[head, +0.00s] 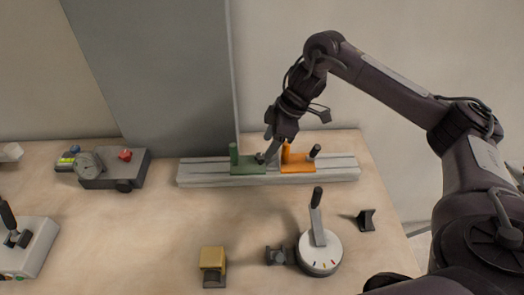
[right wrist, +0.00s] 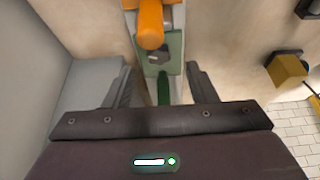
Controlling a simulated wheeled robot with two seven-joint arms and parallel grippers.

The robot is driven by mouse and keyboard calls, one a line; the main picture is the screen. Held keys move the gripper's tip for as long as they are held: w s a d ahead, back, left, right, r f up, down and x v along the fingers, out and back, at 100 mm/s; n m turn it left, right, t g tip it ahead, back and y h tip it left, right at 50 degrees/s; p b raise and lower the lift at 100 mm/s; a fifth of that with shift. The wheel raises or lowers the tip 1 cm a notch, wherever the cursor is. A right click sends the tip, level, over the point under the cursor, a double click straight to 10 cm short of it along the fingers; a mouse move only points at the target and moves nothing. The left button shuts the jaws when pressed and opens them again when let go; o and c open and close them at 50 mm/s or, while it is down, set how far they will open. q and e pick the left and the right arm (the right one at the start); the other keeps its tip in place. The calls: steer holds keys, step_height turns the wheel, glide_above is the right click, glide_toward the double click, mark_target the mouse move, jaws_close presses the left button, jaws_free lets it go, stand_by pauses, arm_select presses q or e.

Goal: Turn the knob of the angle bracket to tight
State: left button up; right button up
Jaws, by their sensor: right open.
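The green bracket (head: 248,166) sits on the grey slotted rail (head: 200,175), with an upright green post at its left and a small dark knob beside my right gripper (head: 266,155). The orange bracket (head: 298,166) sits to its right on the rail, with an upright post and a black-tipped lever. I cannot tell for sure which is the angle bracket. My right gripper is low over the green bracket. In the right wrist view its open fingers (right wrist: 163,88) stand either side of the green bracket (right wrist: 174,48), and the orange post (right wrist: 151,24) is ahead. The knob's setting cannot be read. My left gripper is out of view.
A round white dial with a lever (head: 320,262) and a small black angled piece (head: 366,221) stand in front of the rail. A yellow block (head: 213,259) is front centre. A grey gauge box (head: 115,169) stands left. The table between rail and yellow block is clear.

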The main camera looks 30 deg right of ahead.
mark_target(261, 156)
steer(key=x, duration=0.4)
steer(key=shift+w, duration=0.1)
steer(key=shift+a+f, duration=0.1)
steer(key=shift+f, duration=0.2)
steer(key=shift+c, duration=0.4)
steer(key=c, duration=0.9)
steer(key=shift+r+m+p, duration=0.15)
steer(key=shift+m+p, duration=0.25)
steer(key=shift+p, duration=0.25)
steer(key=m+h+p, duration=0.1)
steer(key=m+p, duration=0.3)
steer(key=p, duration=0.2)
steer(key=m+t+h+p, duration=0.1)
steer(key=m+p, duration=0.3)
steer(key=p, duration=0.3)
steer(key=a+m+t+h+p, duration=0.1)
steer(key=m+h+p, duration=0.1)
steer(key=m+p, duration=0.2)
steer(key=shift+r+p, duration=0.15)
steer(key=shift+p, duration=1.2)
steer(key=shift+d+f+m+h+p, duration=0.1)
steer(key=shift+f+m+h+p, duration=0.15)
steer(key=shift+m+h+p, duration=0.7)
steer(key=shift+m+y, duration=0.35)
steer(key=shift+m, duration=0.1)
